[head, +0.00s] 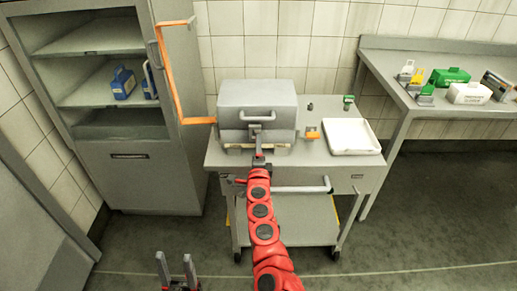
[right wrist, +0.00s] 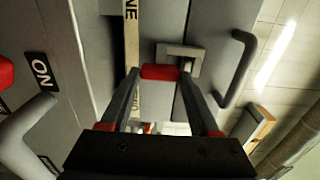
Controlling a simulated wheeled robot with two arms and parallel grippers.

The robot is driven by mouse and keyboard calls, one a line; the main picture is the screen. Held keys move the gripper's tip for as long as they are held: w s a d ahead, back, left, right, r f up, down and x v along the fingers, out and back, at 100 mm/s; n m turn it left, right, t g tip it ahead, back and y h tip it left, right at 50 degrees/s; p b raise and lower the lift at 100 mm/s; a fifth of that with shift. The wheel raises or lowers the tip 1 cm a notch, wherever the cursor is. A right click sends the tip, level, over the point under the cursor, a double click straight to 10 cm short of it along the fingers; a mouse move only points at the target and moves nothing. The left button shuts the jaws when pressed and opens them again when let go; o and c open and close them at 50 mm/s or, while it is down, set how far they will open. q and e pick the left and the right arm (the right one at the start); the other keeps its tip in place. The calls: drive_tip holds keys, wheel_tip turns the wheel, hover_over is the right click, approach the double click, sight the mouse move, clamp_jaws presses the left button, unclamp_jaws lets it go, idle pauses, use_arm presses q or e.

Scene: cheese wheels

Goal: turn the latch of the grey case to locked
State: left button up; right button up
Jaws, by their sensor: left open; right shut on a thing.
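The grey case (head: 257,100) stands closed on the cart, with a loop handle on its front. The handle also shows at the right in the right wrist view (right wrist: 241,70). The latch has a grey plate (right wrist: 180,54) on the case front and a red piece (right wrist: 160,72). My right gripper (right wrist: 160,80) is shut on the red piece, one finger on each side. In the head view my right gripper (head: 259,157) is in front of the case and hides most of the latch. My left gripper (head: 176,264) is open and empty, low in front of the cart.
An orange-edged cabinet door (head: 170,70) stands open left of the case. A white tray (head: 350,136) and an orange item (head: 312,134) are right of it on the cart (head: 315,160). A side table (head: 430,48) with several small items is at the right.

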drive_tip(key=o, duration=1.4)
drive_tip(key=shift+c, duration=0.2)
drive_tip(key=s, duration=1.7)
drive_tip(key=shift+s, duration=0.25)
drive_tip(key=shift+f, duration=0.1)
